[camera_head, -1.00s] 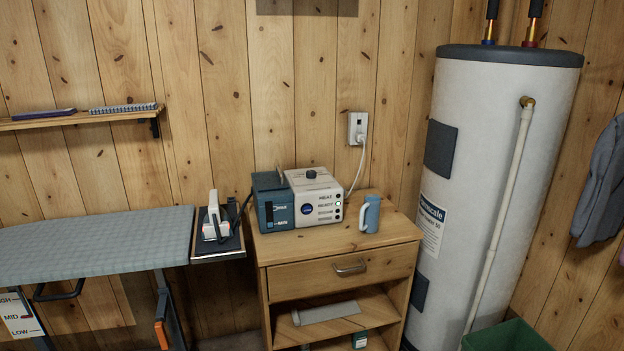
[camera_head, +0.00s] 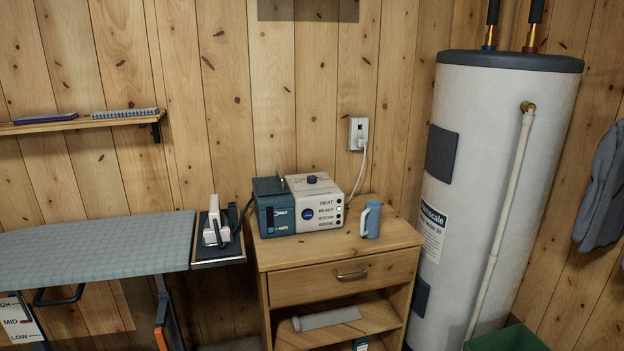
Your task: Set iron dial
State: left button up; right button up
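A white and dark iron (camera_head: 213,225) stands on the dark rest at the right end of the ironing board (camera_head: 95,246). Its dial is too small to make out. A blue and white steam station (camera_head: 318,208) sits on the wooden cabinet, with a dark round knob (camera_head: 312,179) on top. Its front bears a column of labels, the top ones reading HEAT and READY, with small lights beside them. A card (camera_head: 16,321) marked HIGH, MID and LOW hangs at the lower left, partly cut off. Neither of my grippers is in view.
A light-blue cup (camera_head: 371,219) stands on the wooden cabinet (camera_head: 335,255) right of the station. A white cord runs to the wall outlet (camera_head: 358,133). A tall water heater (camera_head: 490,170) stands at right, with a green bin (camera_head: 507,340) below.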

aim_at(311, 178)
jog(key=i+l+z, duration=0.2)
jog(key=i, duration=0.25)
jog(key=i+l+z, duration=0.15)
jog(key=i, duration=0.25)
jog(key=i+l+z, duration=0.2)
jog(key=i, duration=0.25)
